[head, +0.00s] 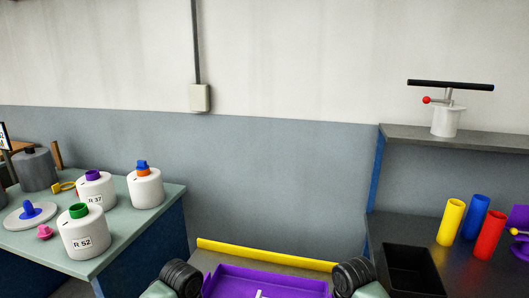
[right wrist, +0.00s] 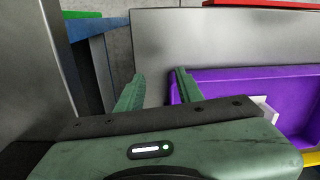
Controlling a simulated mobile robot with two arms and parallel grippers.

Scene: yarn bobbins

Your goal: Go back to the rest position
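My right gripper (right wrist: 158,85) shows in the right wrist view. The same purple tray (head: 240,272) shows at the bottom middle of the head view, between dark ribbed parts of my two arms. Both grippers are out of the head view, and my left gripper shows in neither view.
A table (head: 165,205) on the left bears white bobbins, including R 52 (head: 84,237) and R 37 (head: 95,190). On the right, a shelf unit (head: 377,175) holds yellow (head: 451,222), blue (head: 475,217) and red (head: 489,235) tubes and a black bin (head: 412,270).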

